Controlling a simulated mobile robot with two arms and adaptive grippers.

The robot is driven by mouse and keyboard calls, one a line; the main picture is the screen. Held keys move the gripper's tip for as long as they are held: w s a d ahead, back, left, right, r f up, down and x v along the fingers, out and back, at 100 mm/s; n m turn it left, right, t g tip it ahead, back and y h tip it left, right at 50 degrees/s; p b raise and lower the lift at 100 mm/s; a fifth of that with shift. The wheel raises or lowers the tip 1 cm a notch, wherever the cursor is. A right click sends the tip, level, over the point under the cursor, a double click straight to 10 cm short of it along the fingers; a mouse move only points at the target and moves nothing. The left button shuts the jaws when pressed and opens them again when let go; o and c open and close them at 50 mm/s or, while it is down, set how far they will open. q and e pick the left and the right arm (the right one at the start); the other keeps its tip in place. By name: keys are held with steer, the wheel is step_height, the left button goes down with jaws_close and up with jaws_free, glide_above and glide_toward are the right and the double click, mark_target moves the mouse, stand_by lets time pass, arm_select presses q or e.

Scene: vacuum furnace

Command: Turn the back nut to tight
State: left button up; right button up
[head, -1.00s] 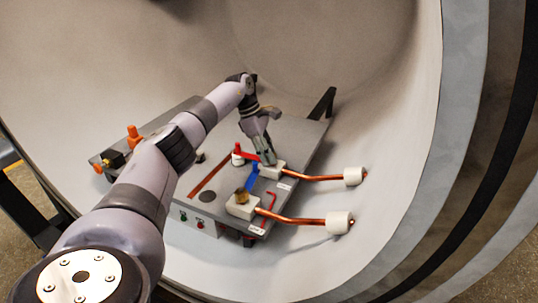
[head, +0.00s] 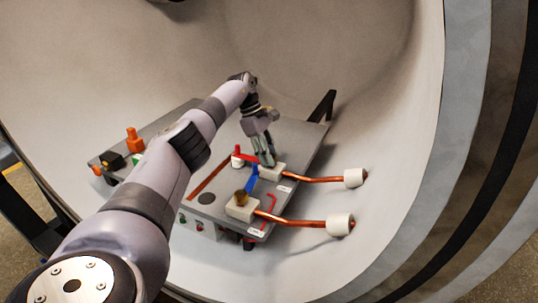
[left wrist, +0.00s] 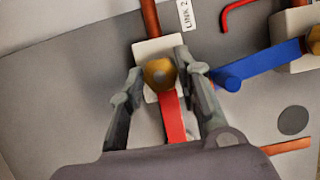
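The back nut (left wrist: 160,73) is brass-coloured and sits on the back white block (left wrist: 147,50), with a red lever (left wrist: 173,117) running from it toward my palm. The red lever also shows in the head view (head: 245,156). My left gripper (head: 267,163) is over the back block. In the left wrist view its fingers (left wrist: 160,68) stand on either side of the nut with small gaps, so it looks open. In the head view the fingers hide the nut. My right gripper is not in view.
A blue lever (head: 252,180) runs from the front brass nut (head: 242,197) on the front white block (head: 237,211), close to my left gripper. Copper rods (head: 290,221) lead to white end pieces. Orange parts (head: 134,140) stand at the plate's left. The curved chamber wall surrounds the plate.

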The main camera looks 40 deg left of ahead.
arm_select(q)
steer(key=o, duration=0.3)
steer(key=v, duration=0.7)
steer(key=shift+r, duration=0.2)
steer(key=shift+s+a, duration=0.1)
stand_by(0.4)
